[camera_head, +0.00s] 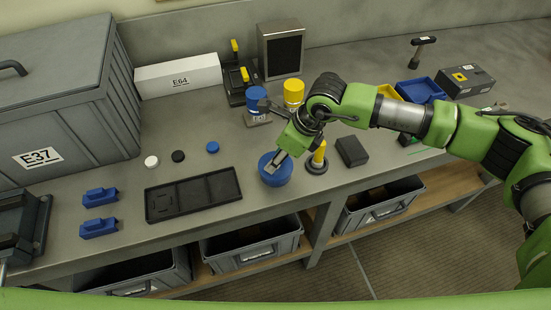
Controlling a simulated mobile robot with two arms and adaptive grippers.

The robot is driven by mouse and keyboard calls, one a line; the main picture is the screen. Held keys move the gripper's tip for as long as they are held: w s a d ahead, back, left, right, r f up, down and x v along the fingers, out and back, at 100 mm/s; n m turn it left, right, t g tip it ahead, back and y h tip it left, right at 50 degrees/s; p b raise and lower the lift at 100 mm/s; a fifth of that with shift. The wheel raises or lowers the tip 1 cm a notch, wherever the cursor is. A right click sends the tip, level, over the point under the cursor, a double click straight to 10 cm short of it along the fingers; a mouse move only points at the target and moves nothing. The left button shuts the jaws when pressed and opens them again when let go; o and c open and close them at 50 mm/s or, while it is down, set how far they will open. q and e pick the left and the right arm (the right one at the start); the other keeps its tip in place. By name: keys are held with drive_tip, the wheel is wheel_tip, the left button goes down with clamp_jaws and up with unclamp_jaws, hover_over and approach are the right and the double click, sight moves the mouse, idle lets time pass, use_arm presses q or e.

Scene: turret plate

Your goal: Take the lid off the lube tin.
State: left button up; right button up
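A round blue tin (285,178), which looks like the lube tin, stands near the front edge of the grey bench. My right gripper (276,164) comes down over it from above, with its fingertips at the top of the tin. The fingers hide much of the tin's top, so I cannot tell whether its lid is on or whether the fingers are closed on anything. My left gripper is not in view.
A yellow-handled tool on a round dark base (317,164) and a black block (352,151) stand close right of the tin. A black tray (193,195) lies left. Blue-capped (256,93) and yellow-capped (294,88) containers stand behind. Open shelf bins hang below.

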clamp_jaws()
idle(0.3)
